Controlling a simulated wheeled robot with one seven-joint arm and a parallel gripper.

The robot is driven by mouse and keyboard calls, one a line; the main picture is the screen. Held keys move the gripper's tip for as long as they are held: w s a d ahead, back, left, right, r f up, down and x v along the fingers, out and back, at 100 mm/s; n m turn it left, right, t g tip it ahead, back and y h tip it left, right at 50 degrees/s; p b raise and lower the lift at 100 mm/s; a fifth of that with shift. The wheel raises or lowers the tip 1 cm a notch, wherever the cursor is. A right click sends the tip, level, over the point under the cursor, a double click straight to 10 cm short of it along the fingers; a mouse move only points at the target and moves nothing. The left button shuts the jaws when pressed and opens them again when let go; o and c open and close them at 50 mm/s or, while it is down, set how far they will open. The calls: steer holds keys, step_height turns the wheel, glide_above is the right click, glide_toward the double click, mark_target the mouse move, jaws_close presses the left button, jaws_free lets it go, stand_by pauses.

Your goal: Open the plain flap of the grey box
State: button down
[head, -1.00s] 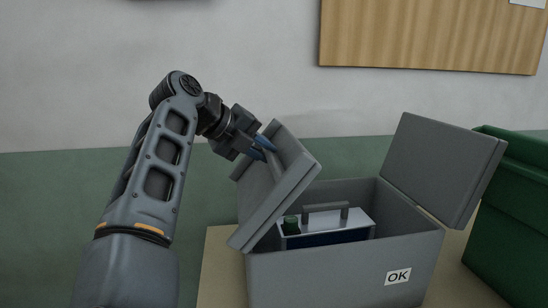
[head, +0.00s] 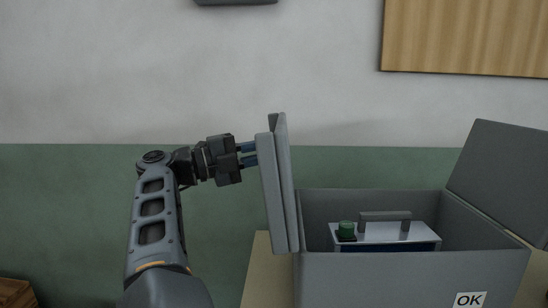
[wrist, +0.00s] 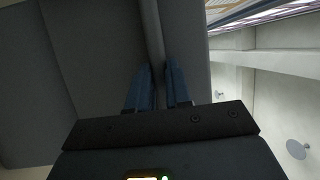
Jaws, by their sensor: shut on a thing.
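The grey box (head: 400,280) stands at the right in the head view, with an OK label (head: 469,300) on its front. Its left flap (head: 283,190) stands about upright at the left wall. My gripper (head: 252,154) comes from the left, its blue fingers shut on this flap, on a raised strip or edge of it. In the wrist view the fingers (wrist: 163,88) straddle a narrow grey strip of the flap (wrist: 152,35). The right flap (head: 503,175) is open and leans outward. I see no marking on either flap.
The box stands on a tan surface (head: 262,268). A brown wooden crate (head: 17,293) is at the lower left. The space left of the flap is clear except for my arm.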

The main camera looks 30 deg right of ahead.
steer(key=shift+w+a+f+h+b, duration=0.25)
steer(key=shift+a+f+h+b, duration=0.05)
steer(key=shift+a+h, duration=0.1)
steer(key=shift+n, duration=0.3)
steer(key=c, duration=1)
jaws_free()
steer(key=shift+c, duration=0.2)
steer(key=b+v, duration=0.1)
steer(key=v, duration=0.6)
steer(key=shift+a+b, duration=0.35)
